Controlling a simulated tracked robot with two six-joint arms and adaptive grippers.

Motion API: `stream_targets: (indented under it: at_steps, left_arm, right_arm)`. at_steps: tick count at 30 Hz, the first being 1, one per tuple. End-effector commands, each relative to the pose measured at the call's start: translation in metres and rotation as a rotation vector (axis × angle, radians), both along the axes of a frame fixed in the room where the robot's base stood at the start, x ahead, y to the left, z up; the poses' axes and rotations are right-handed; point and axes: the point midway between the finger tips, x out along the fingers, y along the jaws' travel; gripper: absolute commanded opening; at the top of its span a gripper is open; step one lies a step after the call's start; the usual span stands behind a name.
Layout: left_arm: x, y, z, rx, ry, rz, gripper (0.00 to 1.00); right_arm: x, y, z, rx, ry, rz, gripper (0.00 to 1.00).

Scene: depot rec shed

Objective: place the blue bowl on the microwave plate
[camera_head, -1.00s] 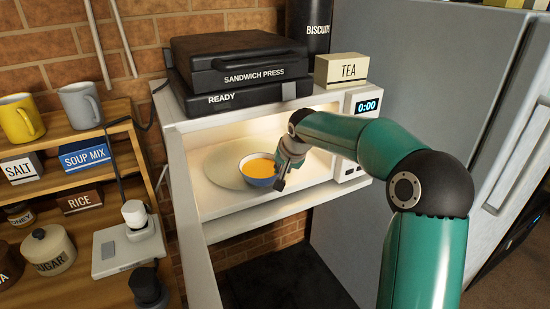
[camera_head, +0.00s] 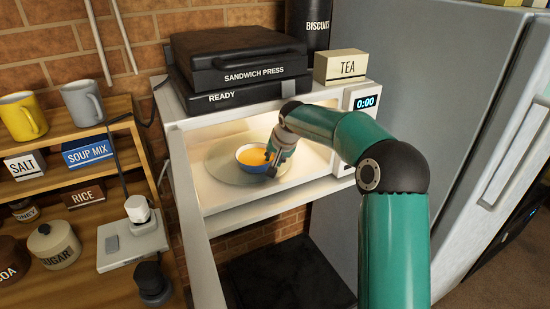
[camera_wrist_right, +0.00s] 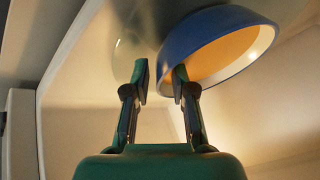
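The blue bowl (camera_head: 253,156), with orange contents, sits upright on the round glass plate (camera_head: 222,168) inside the lit white microwave (camera_head: 190,185). It is near the plate's middle, a little toward the back. My right gripper (camera_head: 272,168) is at the bowl's right front side, pointing down. In the right wrist view, the fingers of my right gripper (camera_wrist_right: 161,75) are apart with a gap between them. One finger overlaps the edge of the blue bowl (camera_wrist_right: 215,50); I cannot tell whether it touches. My left gripper is not in view.
A sandwich press (camera_head: 240,65) and a tea box (camera_head: 340,66) stand on the microwave. Its open door (camera_head: 200,240) extends forward on the left. A shelf with mugs, labelled boxes and jars is at left; a grey fridge (camera_head: 430,120) is at right.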

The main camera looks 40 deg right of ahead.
Motion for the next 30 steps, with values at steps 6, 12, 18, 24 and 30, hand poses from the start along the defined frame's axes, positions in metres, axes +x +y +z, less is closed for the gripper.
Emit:
stream_targets:
  at_steps: [6,12,18,24,30]
  left_arm:
    - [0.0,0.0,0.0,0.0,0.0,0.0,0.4]
    - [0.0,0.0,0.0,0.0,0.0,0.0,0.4]
    - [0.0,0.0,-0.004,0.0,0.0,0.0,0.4]
    - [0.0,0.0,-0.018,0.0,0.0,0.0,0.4]
    - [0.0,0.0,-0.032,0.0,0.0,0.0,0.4]
  right_arm:
    - [0.0,0.0,0.0,0.0,0.0,0.0,0.32]
    - [-0.002,0.001,0.004,0.0,-0.001,0.0,0.32]
    - [-0.014,0.006,0.025,-0.001,-0.003,0.002,0.32]
    - [-0.045,0.019,0.041,-0.001,-0.001,0.001,0.32]
    - [-0.087,0.037,0.041,0.0,-0.002,0.001,0.32]
